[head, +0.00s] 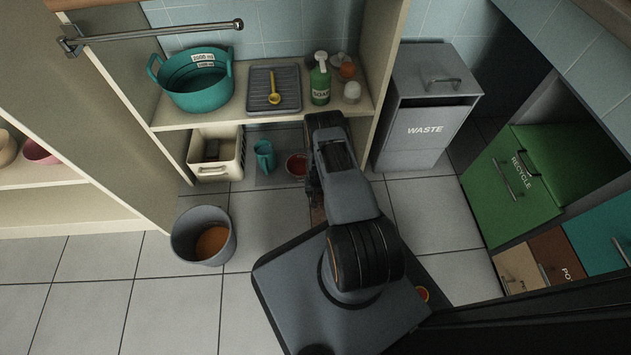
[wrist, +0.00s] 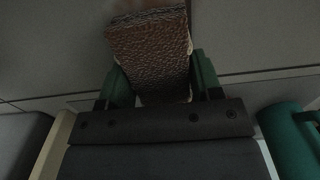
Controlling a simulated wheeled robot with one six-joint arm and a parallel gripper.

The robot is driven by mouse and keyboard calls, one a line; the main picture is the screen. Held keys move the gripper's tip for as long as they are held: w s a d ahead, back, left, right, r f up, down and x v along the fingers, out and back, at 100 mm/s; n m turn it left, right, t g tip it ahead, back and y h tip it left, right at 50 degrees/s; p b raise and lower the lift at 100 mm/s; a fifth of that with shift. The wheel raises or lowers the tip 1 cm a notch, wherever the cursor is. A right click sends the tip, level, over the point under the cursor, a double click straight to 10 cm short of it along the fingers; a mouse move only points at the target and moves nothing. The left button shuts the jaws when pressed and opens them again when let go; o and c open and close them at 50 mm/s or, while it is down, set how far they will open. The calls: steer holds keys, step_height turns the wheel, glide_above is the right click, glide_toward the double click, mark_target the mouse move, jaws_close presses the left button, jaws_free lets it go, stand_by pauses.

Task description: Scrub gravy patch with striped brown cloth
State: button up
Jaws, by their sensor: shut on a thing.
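My gripper (wrist: 162,84) shows in the wrist view with its two green fingers closed on the sides of a brown, rough-textured cloth (wrist: 148,50). Pale edging shows along the cloth's side; I cannot make out clear stripes. In the head view my gripper (head: 314,188) hangs low in front of the shelf unit, mostly hidden by my own arm. A small brown bit of the cloth (head: 317,214) seems to show below it. I cannot make out a gravy patch in either view; my arm and base hide part of the floor.
A grey bucket (head: 187,243) with orange-brown contents stands on the floor at left. A cream crate (head: 230,160), teal jug (head: 264,157) and red-filled bowl (head: 291,172) are low under the shelf. A grey waste bin (head: 412,135) stands at right. Floor at lower left is clear.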

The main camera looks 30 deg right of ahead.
steer(key=shift+w+r+p, duration=0.1)
steer(key=shift+r+p, duration=1.85)
steer(key=shift+r, duration=1.3)
